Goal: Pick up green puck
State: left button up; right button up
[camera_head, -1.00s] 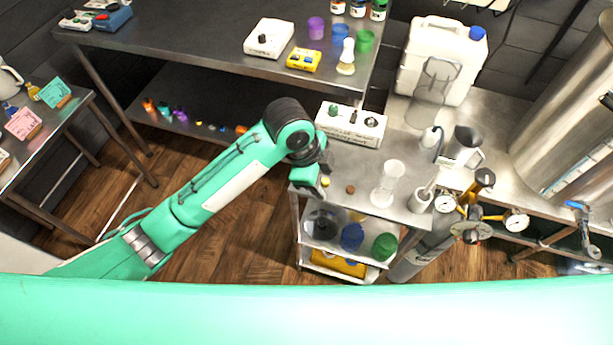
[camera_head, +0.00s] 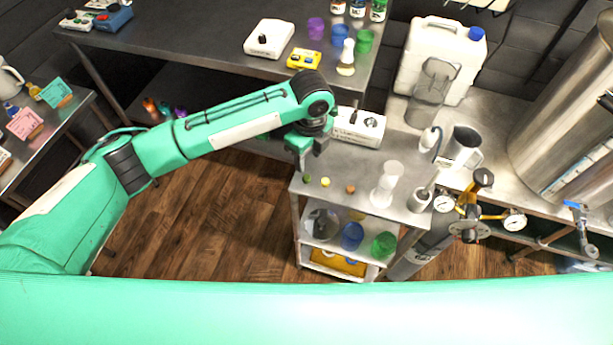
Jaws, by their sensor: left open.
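A small green puck (camera_head: 307,178) lies near the left edge of the metal cart top (camera_head: 335,196). A yellow puck (camera_head: 325,182) and a brown puck (camera_head: 350,188) lie in a row to its right. My left gripper (camera_head: 302,166) is open and points down just above and behind the green puck. It appears empty, and I cannot tell the exact gap between its fingers and the puck. My right gripper does not show.
A white stirrer device (camera_head: 359,127) stands behind the pucks, close to my left wrist. A clear glass vessel (camera_head: 387,184) and a white holder (camera_head: 419,200) stand to the right. A gas cylinder with gauges (camera_head: 470,228) is beside the cart. The cart's front edge is clear.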

aim_at(306, 177)
pick_arm(q)
jog(key=shift+f, duration=0.95)
jog(key=f, duration=0.1)
jog(key=f+p, duration=0.1)
jog(key=f, duration=0.2)
jog(key=shift+s+a+f+p, duration=0.2)
jog(key=shift+a+f+p, duration=0.1)
jog(key=shift+f, duration=0.4)
jog(key=shift+c, duration=0.5)
grip_shut()
